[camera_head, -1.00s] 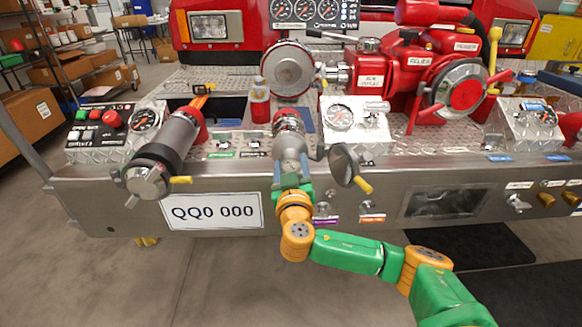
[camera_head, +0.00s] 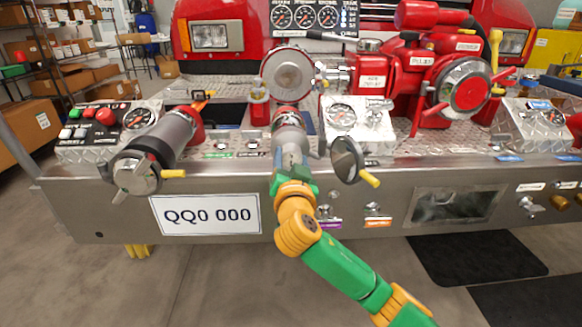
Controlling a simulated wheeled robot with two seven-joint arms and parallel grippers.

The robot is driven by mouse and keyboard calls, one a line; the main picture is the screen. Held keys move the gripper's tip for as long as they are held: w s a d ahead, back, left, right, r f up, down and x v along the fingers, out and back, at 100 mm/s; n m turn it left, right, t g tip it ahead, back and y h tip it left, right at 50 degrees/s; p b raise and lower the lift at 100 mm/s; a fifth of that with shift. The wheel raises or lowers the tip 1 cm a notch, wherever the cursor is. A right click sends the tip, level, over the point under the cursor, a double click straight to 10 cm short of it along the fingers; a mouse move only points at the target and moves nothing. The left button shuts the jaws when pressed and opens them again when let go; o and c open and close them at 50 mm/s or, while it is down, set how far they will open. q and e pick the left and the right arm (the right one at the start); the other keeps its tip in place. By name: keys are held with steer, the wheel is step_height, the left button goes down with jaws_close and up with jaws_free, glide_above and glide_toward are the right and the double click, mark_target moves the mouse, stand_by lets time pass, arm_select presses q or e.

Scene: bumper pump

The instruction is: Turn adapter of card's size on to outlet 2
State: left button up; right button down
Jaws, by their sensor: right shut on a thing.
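A silver metal adapter with a red band (camera_head: 290,142) is at the middle outlet of the bumper panel, in line with the outlet pipe. Whether its threads are engaged is hidden. My right gripper (camera_head: 291,174), green with an orange wrist, is shut on the adapter's near end and covers part of it. A round dark cap with a yellow handle (camera_head: 347,160) hangs just right of the adapter, close to the gripper. A second outlet (camera_head: 165,147) at the left is a grey cylinder with a silver lugged cap. I cannot read an outlet number. My left gripper is out of view.
A red pump with a large round port (camera_head: 462,88) stands at the right on the bumper deck. A control box (camera_head: 108,130) is at the left, and a gauge panel (camera_head: 357,117) is right of the adapter. The floor before the bumper (camera_head: 120,285) is clear.

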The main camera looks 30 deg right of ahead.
jaws_free()
steer(key=shift+s, duration=0.1)
steer(key=shift+a, duration=0.1)
steer(key=v, duration=0.7)
steer(key=shift+p, duration=0.4)
